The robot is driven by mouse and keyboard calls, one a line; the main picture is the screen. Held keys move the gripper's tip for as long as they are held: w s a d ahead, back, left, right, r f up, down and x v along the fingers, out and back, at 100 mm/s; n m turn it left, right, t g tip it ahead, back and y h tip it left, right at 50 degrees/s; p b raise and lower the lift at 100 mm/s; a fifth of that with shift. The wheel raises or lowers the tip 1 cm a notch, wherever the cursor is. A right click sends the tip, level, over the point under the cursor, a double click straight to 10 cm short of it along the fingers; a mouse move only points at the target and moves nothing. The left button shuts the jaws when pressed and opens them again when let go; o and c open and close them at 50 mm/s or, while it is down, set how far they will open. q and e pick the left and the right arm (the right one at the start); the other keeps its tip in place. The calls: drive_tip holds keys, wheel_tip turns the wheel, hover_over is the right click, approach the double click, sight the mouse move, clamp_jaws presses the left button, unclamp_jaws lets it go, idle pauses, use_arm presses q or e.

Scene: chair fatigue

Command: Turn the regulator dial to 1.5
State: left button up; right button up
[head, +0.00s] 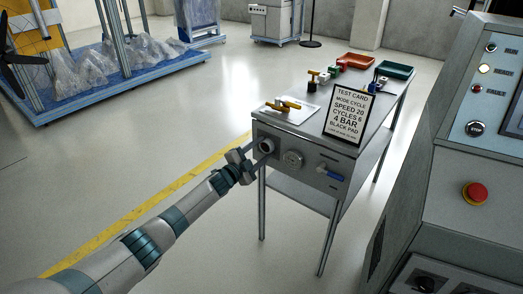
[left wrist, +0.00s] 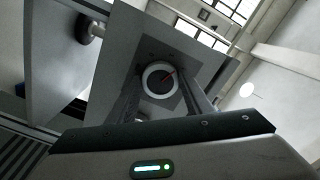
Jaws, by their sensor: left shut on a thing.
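The regulator dial (head: 266,146) is a round knob on the left of the grey bench's front panel. In the left wrist view the dial (left wrist: 158,82) shows a pale rim, a dark face and a red pointer aimed up and right; its scale marks are too small to read. My left gripper (head: 255,153) reaches the panel from the left and is shut on the dial. One finger shows on each side of the dial in the left wrist view. My right gripper is not in view.
A round gauge (head: 293,159) and a blue-handled valve (head: 331,173) sit right of the dial. A test card (head: 350,114) stands on the bench top (head: 318,117) near its front edge. A control cabinet (head: 470,190) with a red button stands at right.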

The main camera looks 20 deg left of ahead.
use_arm(q)
drive_tip(key=shift+f, duration=0.1)
drive_tip(key=o, duration=1)
drive_tip(key=shift+o, duration=0.2)
drive_tip(key=shift+s+a, duration=0.1)
drive_tip(key=shift+s, duration=0.1)
drive_tip(key=shift+s+a, duration=0.2)
drive_tip(key=shift+s, duration=0.3)
drive_tip(key=p+v, duration=0.1)
drive_tip(key=v, duration=1.5)
drive_tip(key=shift+p, duration=0.4)
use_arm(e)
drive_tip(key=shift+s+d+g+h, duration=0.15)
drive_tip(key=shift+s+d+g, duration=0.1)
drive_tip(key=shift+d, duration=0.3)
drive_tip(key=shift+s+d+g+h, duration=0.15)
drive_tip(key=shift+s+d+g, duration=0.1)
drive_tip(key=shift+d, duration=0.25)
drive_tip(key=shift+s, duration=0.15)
